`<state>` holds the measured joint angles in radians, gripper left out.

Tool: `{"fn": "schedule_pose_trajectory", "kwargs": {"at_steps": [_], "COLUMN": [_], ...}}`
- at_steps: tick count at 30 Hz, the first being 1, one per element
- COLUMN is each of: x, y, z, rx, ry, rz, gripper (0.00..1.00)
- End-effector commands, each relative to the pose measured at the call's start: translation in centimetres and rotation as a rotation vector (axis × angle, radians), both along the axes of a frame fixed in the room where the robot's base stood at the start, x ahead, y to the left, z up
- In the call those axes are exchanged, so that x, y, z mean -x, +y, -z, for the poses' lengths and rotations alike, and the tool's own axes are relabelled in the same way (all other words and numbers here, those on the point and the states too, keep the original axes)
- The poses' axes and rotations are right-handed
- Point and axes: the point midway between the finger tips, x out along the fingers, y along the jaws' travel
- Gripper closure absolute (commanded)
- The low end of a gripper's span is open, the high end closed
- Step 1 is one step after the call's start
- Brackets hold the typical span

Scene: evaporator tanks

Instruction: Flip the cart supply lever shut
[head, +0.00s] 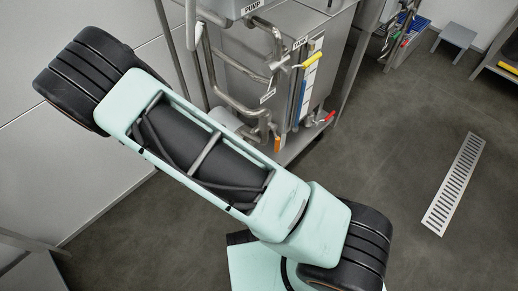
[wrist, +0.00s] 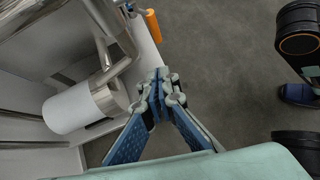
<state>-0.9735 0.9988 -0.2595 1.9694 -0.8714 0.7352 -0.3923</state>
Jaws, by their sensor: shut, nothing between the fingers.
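The steel cart (head: 270,55) stands at the upper middle of the head view, with several coloured levers on its piping. A yellow lever (head: 313,60) sits high beside a gauge, a red lever (head: 330,117) sits low on the right, and an orange lever (head: 277,144) hangs low at the front. I cannot read which label marks the supply lever. The orange lever (wrist: 153,25) also shows in the wrist view, pointing away from its pipe. My gripper (wrist: 160,84) is shut and empty, apart from the orange lever. The head view does not show my gripper.
A white cylinder (wrist: 75,110) and steel pipes (wrist: 112,62) lie left of my gripper in the wrist view. A floor drain (head: 455,182) and a small grey stool (head: 459,36) are at the right of the head view. The floor between is clear.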

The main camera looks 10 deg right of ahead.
Motion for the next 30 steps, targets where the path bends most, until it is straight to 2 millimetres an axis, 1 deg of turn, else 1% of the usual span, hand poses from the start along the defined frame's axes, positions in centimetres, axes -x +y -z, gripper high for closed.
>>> {"fn": "schedule_pose_trajectory", "kwargs": {"at_steps": [5,12,15,18,22,25,30], "x": [-0.8,-2.4,-3.0,-3.8,-4.3,-4.5,-4.6], "y": [-1.9,-5.4,-6.7,-8.1,-9.4,-9.8,-10.0], "z": [2.2,5.8,7.1,6.7,6.6,6.6,6.5], "rx": [0.002,0.003,0.001,-0.001,-0.001,-0.001,-0.002], "ry": [0.0,0.001,0.0,-0.002,-0.002,-0.001,-0.001], "rz": [0.003,0.002,0.002,0.003,0.002,0.001,0.001], "gripper": [1.0,1.0,1.0,1.0,1.0,1.0,1.0]}}
